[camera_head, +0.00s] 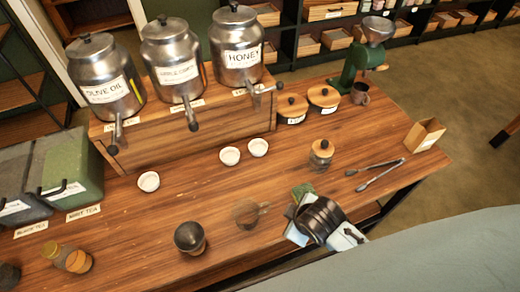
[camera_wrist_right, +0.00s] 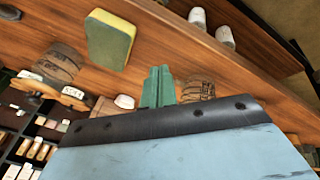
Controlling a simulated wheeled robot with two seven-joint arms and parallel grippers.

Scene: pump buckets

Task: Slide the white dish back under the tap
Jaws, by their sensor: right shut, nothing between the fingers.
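Three steel dispensers, olive oil (camera_head: 106,82), apple cider (camera_head: 175,60) and honey (camera_head: 237,48), stand on a wooden stand with taps at its front. Three small white dishes stand on the table before it: one at left (camera_head: 148,181), one in the middle (camera_head: 230,156) and one at right (camera_head: 258,147). I cannot tell which dish belongs under which tap. My right gripper (camera_head: 304,193) is over the front of the table, apart from the dishes. Its green fingers (camera_wrist_right: 158,82) are shut and empty in the right wrist view. My left gripper is not in view.
A sponge (camera_wrist_right: 110,40) shows near my right fingers. A wooden-lidded jar (camera_head: 321,155), tongs (camera_head: 376,174), a dark jar (camera_head: 190,238) and a brown cup (camera_head: 246,214) stand or lie around. Tea boxes (camera_head: 68,168) are at left. Open wood lies between the gripper and the dishes.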

